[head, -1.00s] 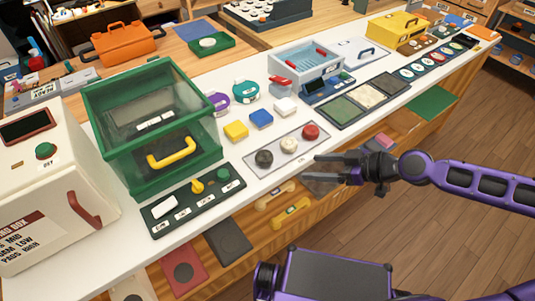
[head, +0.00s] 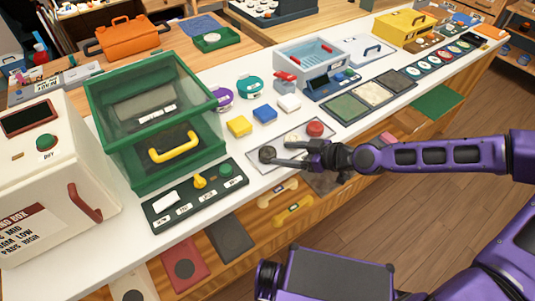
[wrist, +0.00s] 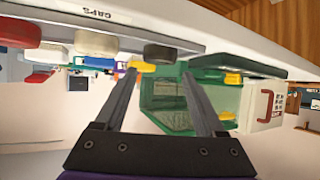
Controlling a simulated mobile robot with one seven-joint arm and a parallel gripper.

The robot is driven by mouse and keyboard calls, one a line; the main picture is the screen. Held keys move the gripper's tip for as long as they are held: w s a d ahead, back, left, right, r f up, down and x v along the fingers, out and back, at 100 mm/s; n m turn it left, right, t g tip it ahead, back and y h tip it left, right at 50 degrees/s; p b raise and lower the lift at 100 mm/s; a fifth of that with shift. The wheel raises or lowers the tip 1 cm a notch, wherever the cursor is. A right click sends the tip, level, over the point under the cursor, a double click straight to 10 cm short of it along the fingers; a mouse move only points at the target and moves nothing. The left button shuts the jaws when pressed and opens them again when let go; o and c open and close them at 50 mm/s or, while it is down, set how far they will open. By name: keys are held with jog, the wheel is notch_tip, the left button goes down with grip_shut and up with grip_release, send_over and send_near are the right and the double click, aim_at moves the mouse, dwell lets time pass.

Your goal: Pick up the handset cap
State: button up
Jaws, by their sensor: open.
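Three round caps stand in a row on a grey tray (head: 256,166) on the white counter: a black cap (head: 267,154), a white cap (head: 292,138) and a red cap (head: 315,129). I cannot tell by a label which one is the handset cap. My gripper (head: 281,153) is open, with its fingertips close to the black cap and in front of the white one. In the wrist view, which looks upside down, the black cap (wrist: 160,52) lies just beyond the gap between the fingertips (wrist: 158,73). The white cap (wrist: 97,42) and red cap (wrist: 20,32) are left of it.
Yellow (head: 239,126), blue (head: 264,114) and white (head: 289,103) blocks sit behind the tray. A green glass-walled box (head: 200,157) and a dark control panel (head: 180,212) are to the left.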

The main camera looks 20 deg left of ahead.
aim_at(270, 153)
jog(key=shift+x, duration=2.85)
jog(key=shift+f, duration=0.15)
jog(key=shift+d, duration=0.1)
jog(key=c, duration=1)
